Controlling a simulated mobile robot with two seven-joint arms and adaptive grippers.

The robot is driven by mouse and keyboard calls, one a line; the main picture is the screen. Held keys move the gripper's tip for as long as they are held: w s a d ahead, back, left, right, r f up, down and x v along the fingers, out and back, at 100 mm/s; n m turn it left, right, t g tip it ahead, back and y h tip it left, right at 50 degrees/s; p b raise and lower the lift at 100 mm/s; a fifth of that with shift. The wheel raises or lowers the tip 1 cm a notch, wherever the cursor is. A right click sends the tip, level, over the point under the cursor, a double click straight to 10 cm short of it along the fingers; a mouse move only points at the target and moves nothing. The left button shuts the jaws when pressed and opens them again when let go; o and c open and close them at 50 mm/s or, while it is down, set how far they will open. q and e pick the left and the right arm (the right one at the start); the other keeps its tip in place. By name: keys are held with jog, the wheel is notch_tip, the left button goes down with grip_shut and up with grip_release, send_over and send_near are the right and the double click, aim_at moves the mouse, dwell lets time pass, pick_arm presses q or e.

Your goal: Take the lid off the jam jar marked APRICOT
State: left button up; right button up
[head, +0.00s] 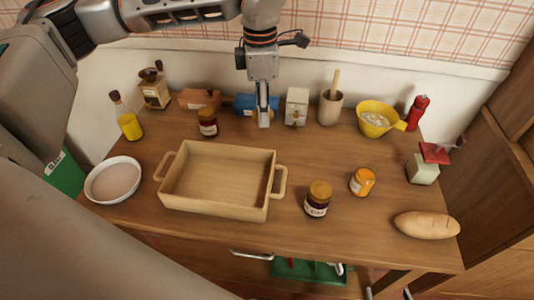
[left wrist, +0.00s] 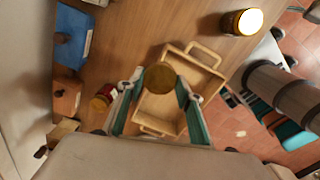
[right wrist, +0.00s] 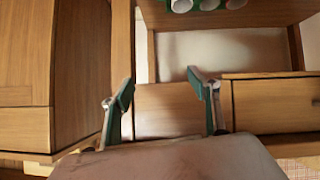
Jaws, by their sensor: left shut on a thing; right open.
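The orange jar (head: 362,182) stands upright on the right half of the table. Its top looks orange and bare of a lid; its label is too small to read. My left gripper (head: 263,118) is over the back of the table, away from that jar. In the left wrist view it is shut on a round gold-brown lid (left wrist: 160,78), with nothing seen hanging below. A dark jar with a gold lid (head: 318,198) stands left of the orange jar, and a dark red jar (head: 207,122) stands behind the tray. My right gripper (right wrist: 165,98) is open and empty, facing wooden furniture.
A wooden tray (head: 220,205) with handles lies empty at mid-table. A white bowl (head: 113,180), oil bottle (head: 127,118), blue box (head: 247,104), yellow bowl (head: 374,120) and bread loaf (head: 427,225) stand around it. Free table lies between the tray and the yellow bowl.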

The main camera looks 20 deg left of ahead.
pick_arm(q)
jog(key=n, duration=0.2)
jog(key=w+r+n, duration=0.1)
jog(key=n, duration=0.1)
jog(key=shift+p, duration=0.4)
jog(key=n, duration=0.2)
jog(key=w+n+p, duration=0.1)
jog(key=shift+r+n, duration=0.35)
jog(key=shift+n, duration=0.05)
jog(key=n, duration=0.3)
jog(key=shift+w+r+n+p, duration=0.2)
jog(key=shift+w+n+p, duration=0.1)
jog(key=shift+w+p, duration=0.05)
jog(key=f+n, duration=0.1)
jog(key=f, duration=0.4)
jog(key=f+n, duration=0.1)
jog(key=f, duration=0.5)
jog(key=f+n+p, duration=0.1)
jog(key=f, duration=0.4)
jog(key=shift+w+f+n, duration=0.2)
jog(key=shift+w+n, duration=0.15)
jog(key=shift+n, duration=0.05)
notch_tip(320, 180, down, 4)
jog(key=shift+a+r, duration=0.1)
jog(key=shift+r, duration=0.1)
